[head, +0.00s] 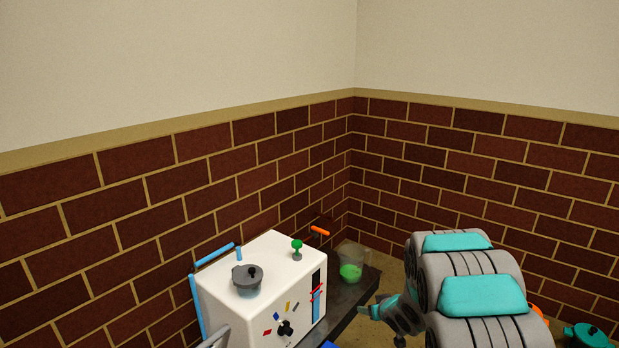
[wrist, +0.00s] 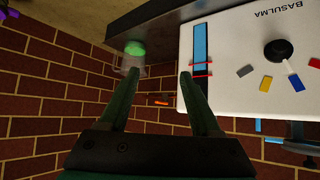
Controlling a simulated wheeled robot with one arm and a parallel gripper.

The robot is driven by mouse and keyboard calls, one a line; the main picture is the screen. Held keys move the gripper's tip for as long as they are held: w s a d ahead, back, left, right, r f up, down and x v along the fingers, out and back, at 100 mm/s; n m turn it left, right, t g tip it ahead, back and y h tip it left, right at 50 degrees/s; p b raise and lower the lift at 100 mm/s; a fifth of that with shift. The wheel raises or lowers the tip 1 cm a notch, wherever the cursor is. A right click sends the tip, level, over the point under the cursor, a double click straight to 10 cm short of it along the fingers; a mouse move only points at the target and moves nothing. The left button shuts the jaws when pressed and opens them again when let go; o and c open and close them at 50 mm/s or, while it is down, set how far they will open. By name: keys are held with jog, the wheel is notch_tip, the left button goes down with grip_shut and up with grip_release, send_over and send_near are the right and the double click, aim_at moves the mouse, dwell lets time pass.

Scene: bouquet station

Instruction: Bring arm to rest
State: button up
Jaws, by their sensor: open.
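My arm (head: 470,290), grey with teal covers, fills the lower right of the head view. My gripper (head: 368,311) shows small at its left end, just right of the dark counter. In the wrist view my gripper (wrist: 158,76) has its two green fingers spread wide apart, with nothing between them. The white box (wrist: 245,65) is beyond and right of the fingers in that upside-down view. The tips appear apart from everything.
The white box (head: 235,290) carries a grey lidded pot (head: 247,283) and a green knob (head: 297,246). A clear container with green contents (head: 351,270) stands on the dark counter (head: 352,303). Brick walls (head: 460,165) meet behind.

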jog(key=s+d+r+m+g+h+p, duration=0.1)
jog(key=s+d+r+g+h, duration=0.15)
jog(key=s+r, duration=0.65)
jog(key=s+d+r+m+g+h, duration=0.2)
jog(key=s+d+r+h, duration=0.3)
jog(key=s, duration=0.6)
jog(key=s+a+r+g+y, duration=0.1)
jog(key=s+a+r+g, duration=0.1)
jog(key=s, duration=0.8)
jog(key=s+a+r+g+y+p, duration=0.1)
jog(key=s+a, duration=0.4)
jog(key=s, duration=0.6)
jog(key=s+a+r+g+y, duration=0.3)
jog(key=s+a+r+g, duration=0.1)
jog(key=s, duration=0.6)
jog(key=shift+s+r, duration=0.35)
jog(key=shift+r, duration=0.25)
